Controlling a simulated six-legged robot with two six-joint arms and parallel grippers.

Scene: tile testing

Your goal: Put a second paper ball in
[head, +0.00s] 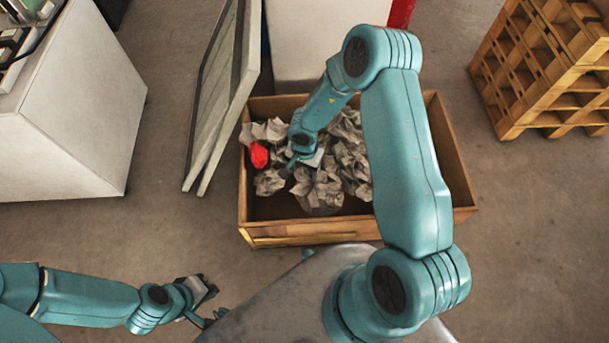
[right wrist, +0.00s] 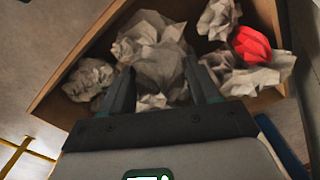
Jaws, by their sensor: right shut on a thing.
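Several crumpled grey-white paper balls (head: 325,190) lie in a wooden box (head: 310,232). My right gripper (head: 288,170) reaches down into the box among them. In the right wrist view its two fingers (right wrist: 164,88) stand apart with a large paper ball (right wrist: 155,50) between them, and it is shut on that ball. In the head view the gripper and arm hide part of the pile.
A red crumpled thing (head: 259,155) lies among the paper at the box's left side. Grey panels (head: 225,100) lean just left of the box. A white cabinet (head: 75,110) stands at the left, wooden pallets (head: 545,70) at the right. Floor between is clear.

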